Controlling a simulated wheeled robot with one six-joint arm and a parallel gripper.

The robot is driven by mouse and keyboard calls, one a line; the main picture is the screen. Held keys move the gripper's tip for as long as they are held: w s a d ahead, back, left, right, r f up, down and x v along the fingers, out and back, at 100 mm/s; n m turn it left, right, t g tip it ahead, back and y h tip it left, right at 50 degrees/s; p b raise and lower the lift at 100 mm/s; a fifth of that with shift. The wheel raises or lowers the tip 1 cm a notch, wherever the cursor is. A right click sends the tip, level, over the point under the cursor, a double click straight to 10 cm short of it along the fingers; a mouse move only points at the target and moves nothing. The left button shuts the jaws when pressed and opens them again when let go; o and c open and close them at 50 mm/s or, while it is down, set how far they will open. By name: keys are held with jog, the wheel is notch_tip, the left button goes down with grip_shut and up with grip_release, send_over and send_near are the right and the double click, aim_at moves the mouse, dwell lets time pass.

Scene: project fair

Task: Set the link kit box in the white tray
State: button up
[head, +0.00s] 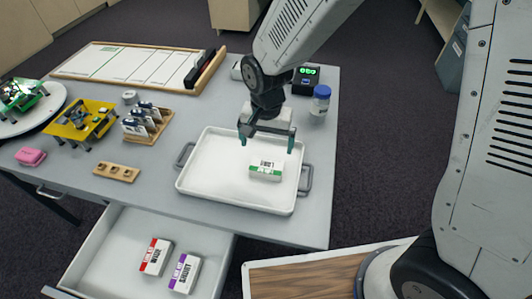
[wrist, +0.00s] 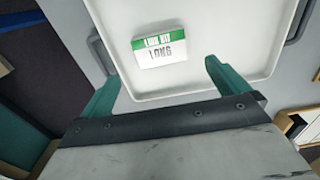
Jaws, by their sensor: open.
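A white box with a green band (head: 265,171) lies in the white tray (head: 205,182), right of the tray's middle. In the wrist view the same box (wrist: 160,50) reads "LINK KIT" and "LONG" and lies flat on the tray floor (wrist: 210,30). My gripper (head: 267,143) is above the tray with its two teal fingers spread and nothing between them. In the wrist view my gripper (wrist: 160,88) is open, and the box lies beyond the fingertips, apart from them.
An open drawer (head: 110,245) at the front holds a red-banded box (head: 156,256) and a purple-banded box (head: 185,272). A blue-capped jar (head: 320,100) stands right of my gripper. Wooden holders (head: 117,172) and a yellow robot kit (head: 82,120) are at left.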

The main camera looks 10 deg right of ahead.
jog(key=s+d+r, duration=0.2)
jog(key=d+r, duration=0.5)
jog(key=r, duration=0.3)
jog(key=s+d+r+n, duration=0.2)
jog(key=s+d+r, duration=0.3)
jog(key=s, duration=0.4)
jog(key=s+d+r+n+t, duration=0.1)
jog(key=s+d+r+n, duration=0.1)
jog(key=s+d+r, duration=0.4)
jog(key=s+d, duration=0.2)
jog(key=shift+s+d+r, duration=0.2)
jog(key=shift+s+d, duration=0.1)
jog(key=shift+s, duration=0.05)
